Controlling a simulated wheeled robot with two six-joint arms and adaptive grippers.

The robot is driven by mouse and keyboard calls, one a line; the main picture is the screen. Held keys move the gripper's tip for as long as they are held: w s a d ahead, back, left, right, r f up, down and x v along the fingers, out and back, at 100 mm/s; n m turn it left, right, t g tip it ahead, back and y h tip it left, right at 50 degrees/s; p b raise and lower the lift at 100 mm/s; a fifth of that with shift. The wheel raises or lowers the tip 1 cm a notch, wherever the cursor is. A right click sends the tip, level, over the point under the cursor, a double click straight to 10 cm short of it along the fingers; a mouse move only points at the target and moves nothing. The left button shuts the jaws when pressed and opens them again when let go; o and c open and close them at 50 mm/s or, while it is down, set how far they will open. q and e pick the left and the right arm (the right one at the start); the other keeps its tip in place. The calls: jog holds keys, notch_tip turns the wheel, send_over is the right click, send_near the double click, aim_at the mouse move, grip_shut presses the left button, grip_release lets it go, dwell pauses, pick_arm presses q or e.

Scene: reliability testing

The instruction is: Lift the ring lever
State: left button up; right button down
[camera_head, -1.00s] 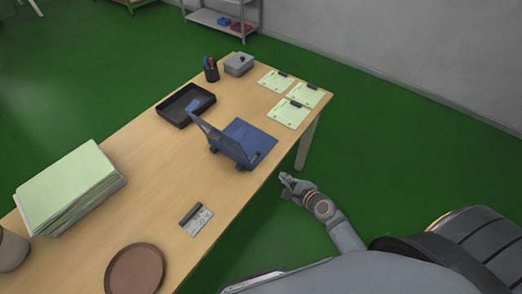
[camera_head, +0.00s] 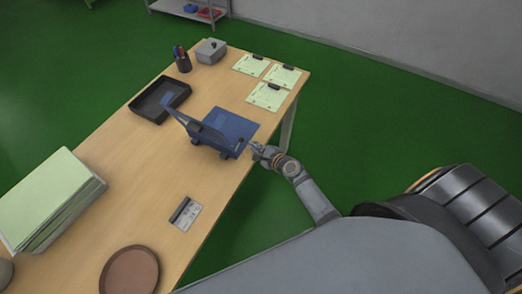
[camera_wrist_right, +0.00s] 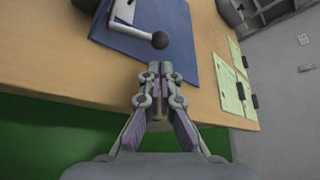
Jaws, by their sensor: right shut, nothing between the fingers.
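The blue ring binder (camera_head: 232,124) lies open on the wooden table, one cover standing up at a tilt. In the right wrist view its blue surface (camera_wrist_right: 180,55) carries a metal lever (camera_wrist_right: 127,28) with a round black knob (camera_wrist_right: 160,40). My right gripper (camera_head: 256,149) is at the table's near edge, beside the binder. In the wrist view its fingertips (camera_wrist_right: 159,69) are together and empty, and appear just below the knob with a small gap. The lever is too small to make out clearly in the head view. My left gripper is not in view.
The table (camera_head: 150,185) also holds a black tray (camera_head: 148,117), a pen cup (camera_head: 183,64), a grey box (camera_head: 211,50), several clipped papers (camera_head: 268,96), a paper stack (camera_head: 45,195), a card (camera_head: 186,213) and a brown round dish (camera_head: 130,272). Bare table surrounds the binder's left side.

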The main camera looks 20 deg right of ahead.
jog(key=shift+x, duration=1.15)
jog(key=shift+s+r+b, duration=0.1)
jog(key=shift+r+b, duration=0.05)
jog(key=shift+b, duration=0.4)
